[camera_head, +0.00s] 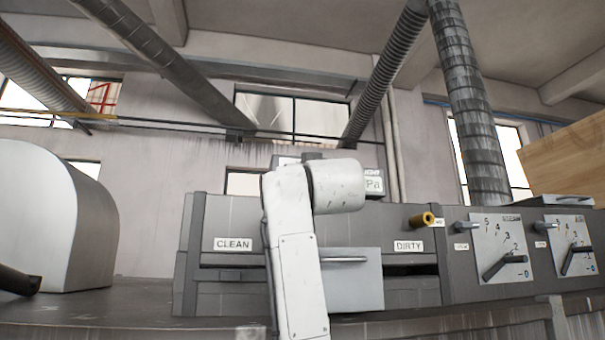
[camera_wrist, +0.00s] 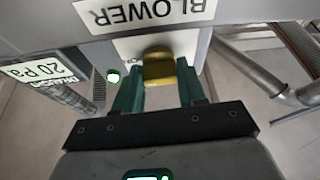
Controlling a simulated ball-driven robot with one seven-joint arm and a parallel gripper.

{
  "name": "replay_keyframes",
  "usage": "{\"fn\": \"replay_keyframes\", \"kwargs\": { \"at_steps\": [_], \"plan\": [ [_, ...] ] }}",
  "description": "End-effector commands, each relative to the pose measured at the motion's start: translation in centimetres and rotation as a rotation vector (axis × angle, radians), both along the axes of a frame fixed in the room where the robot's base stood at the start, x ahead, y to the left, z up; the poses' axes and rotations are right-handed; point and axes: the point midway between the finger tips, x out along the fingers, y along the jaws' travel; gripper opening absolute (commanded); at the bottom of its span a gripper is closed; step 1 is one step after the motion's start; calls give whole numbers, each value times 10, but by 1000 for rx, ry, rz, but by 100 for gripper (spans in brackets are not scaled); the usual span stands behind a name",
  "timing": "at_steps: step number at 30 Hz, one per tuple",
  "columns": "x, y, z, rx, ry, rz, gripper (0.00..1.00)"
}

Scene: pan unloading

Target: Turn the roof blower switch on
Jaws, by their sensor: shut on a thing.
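The roof blower switch is a yellow knob (camera_wrist: 158,68) on a pale plate, below an upside-down BLOWER label (camera_wrist: 146,12) in the wrist view. My gripper (camera_wrist: 159,75) has its green fingers on both sides of the knob and is shut on it. Small lettering on the plate beside the knob is partly covered, and I cannot tell which position the knob points to. In the head view my white arm rises in front of the panel and hides the gripper and the switch.
A grey machine front carries CLEAN (camera_head: 233,244) and DIRTY (camera_head: 408,246) labels. Another yellow knob (camera_head: 422,219) and two dials with black handles (camera_head: 505,262) are at the right. A rounded metal housing (camera_head: 55,215) stands at the left. A 20 Pa display (camera_wrist: 42,71) is beside the switch.

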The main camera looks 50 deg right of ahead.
Motion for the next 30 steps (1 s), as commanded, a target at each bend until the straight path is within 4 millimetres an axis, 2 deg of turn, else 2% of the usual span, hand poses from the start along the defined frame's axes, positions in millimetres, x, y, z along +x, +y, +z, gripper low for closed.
{"fn": "replay_keyframes", "kwargs": {
  "at_steps": [9, 22, 23, 30],
  "plan": [
    [2, 0, -3, 72, -40, 0, 10],
    [2, 0, -3, 79, -46, -1, 10],
    [2, 0, -3, 78, -46, 0, 41],
    [1, 0, -1, 76, -48, 0, 64]
  ]
}}
